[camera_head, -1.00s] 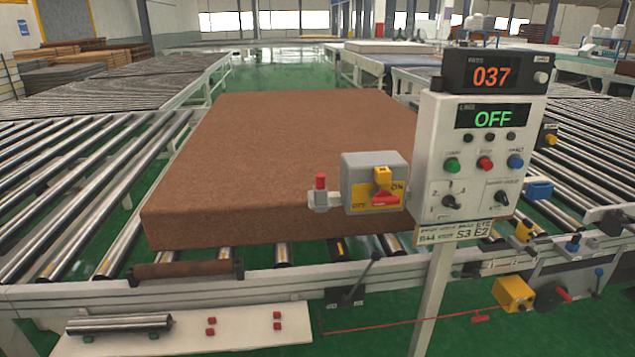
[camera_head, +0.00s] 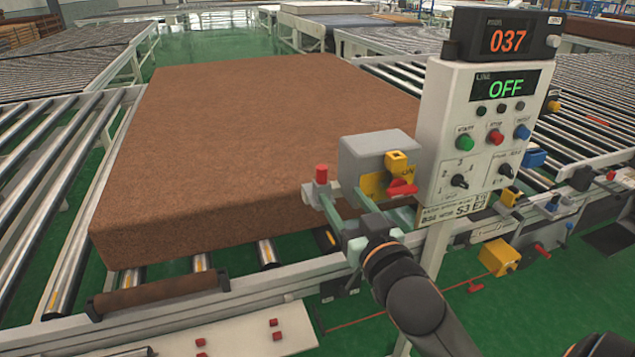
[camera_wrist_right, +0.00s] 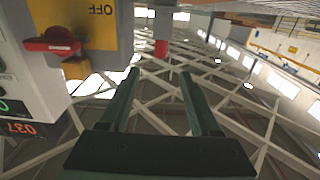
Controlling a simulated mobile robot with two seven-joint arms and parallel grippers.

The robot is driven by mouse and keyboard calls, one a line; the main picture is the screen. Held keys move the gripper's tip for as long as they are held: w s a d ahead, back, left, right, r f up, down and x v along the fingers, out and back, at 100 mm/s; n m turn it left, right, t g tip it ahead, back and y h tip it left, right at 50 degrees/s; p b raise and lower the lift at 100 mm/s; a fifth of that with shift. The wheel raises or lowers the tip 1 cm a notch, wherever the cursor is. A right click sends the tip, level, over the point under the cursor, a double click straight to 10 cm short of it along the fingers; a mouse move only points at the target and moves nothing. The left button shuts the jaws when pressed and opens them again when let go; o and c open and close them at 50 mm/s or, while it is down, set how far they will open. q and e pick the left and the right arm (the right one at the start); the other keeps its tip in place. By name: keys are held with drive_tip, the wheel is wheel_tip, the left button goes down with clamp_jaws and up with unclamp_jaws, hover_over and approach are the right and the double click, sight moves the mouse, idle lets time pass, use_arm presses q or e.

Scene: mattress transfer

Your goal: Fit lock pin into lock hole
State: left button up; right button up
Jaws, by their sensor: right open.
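The lock pin has a red cylindrical cap (camera_head: 321,174) and stands upright in a small pale holder at the left of the grey switch box (camera_head: 378,150). In the right wrist view the red pin (camera_wrist_right: 160,48) lies just ahead of the fingertips, between their lines. The box front has a yellow plate with a red switch handle (camera_head: 402,188) and a yellow tab (camera_head: 396,161). I cannot make out the lock hole. My right gripper (camera_head: 342,194) is open and empty, close in front of the pin; it also shows in the right wrist view (camera_wrist_right: 160,74). My left gripper is out of view.
The white control panel (camera_head: 472,140) on its post stands right of the switch box, close to my right arm. A large brown mattress (camera_head: 240,130) lies on the rollers behind. The conveyor's front rail (camera_head: 270,278) runs below the gripper.

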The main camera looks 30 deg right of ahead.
sight(324, 172)
drive_tip(key=b+x, duration=0.1)
drive_tip(key=x, duration=0.4)
drive_tip(key=shift+w+b, duration=0.35)
drive_tip(key=shift+w, duration=0.05)
drive_tip(key=shift+p+x, duration=0.55)
drive_tip(key=shift+x, duration=2.3)
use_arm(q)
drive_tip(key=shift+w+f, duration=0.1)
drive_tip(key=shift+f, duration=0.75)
use_arm(e)
clamp_jaws()
